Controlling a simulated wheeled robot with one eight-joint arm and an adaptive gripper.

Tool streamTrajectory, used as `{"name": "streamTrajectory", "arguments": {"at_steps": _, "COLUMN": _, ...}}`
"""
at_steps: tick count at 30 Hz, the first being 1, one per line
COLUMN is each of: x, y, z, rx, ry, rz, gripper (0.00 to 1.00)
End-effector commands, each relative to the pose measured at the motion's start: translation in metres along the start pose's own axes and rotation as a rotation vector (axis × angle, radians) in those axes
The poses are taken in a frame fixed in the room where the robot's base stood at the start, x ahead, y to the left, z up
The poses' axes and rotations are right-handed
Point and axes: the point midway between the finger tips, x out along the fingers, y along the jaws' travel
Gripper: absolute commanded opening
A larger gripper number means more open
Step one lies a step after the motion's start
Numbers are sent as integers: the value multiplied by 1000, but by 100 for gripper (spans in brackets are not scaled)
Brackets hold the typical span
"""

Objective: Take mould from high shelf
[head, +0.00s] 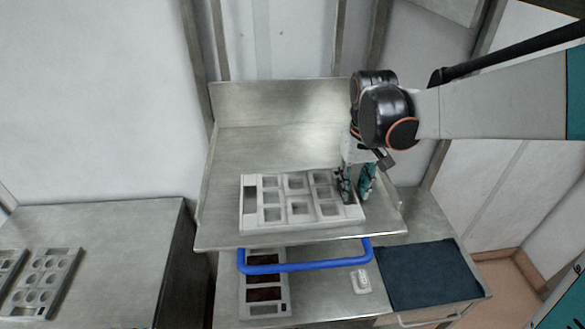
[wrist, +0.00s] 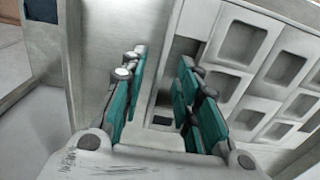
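The mould (head: 299,219) is a light grey tray with several square cavities and a slot near its left end. It lies flat on the upper steel shelf. It also fills the right side of the wrist view (wrist: 268,50). My gripper (head: 356,185) is at the mould's right end, pointing down. In the wrist view my gripper (wrist: 163,95) has its green fingers apart, with nothing seen clamped between them. The left finger is over the shelf side and the right finger is over the mould's end. Whether either finger touches the mould cannot be told.
The upper shelf (head: 225,230) has a raised back panel. A blue handle bar (head: 305,267) runs below its front edge. Below are another mould (head: 265,308), a small white item (head: 360,281) and a dark mat (head: 428,275). Moulds with round cavities (head: 43,285) lie on the left table (head: 110,225).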

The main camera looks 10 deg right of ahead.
Motion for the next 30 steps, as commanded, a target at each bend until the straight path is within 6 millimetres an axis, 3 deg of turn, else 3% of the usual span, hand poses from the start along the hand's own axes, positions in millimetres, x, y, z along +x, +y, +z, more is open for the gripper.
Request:
{"name": "streamTrajectory", "arguments": {"at_steps": 10, "x": 8, "y": 0, "z": 0, "rx": 0, "ry": 0, "rz": 0, "gripper": 29}}
{"name": "streamTrajectory", "arguments": {"at_steps": 14, "x": 8, "y": 0, "z": 0, "rx": 0, "ry": 0, "rz": 0, "gripper": 2}}
{"name": "streamTrajectory", "arguments": {"at_steps": 15, "x": 8, "y": 0, "z": 0, "rx": 0, "ry": 0, "rz": 0, "gripper": 0}}
{"name": "streamTrajectory", "arguments": {"at_steps": 30, "x": 4, "y": 0, "z": 0, "rx": 0, "ry": 0, "rz": 0, "gripper": 0}}
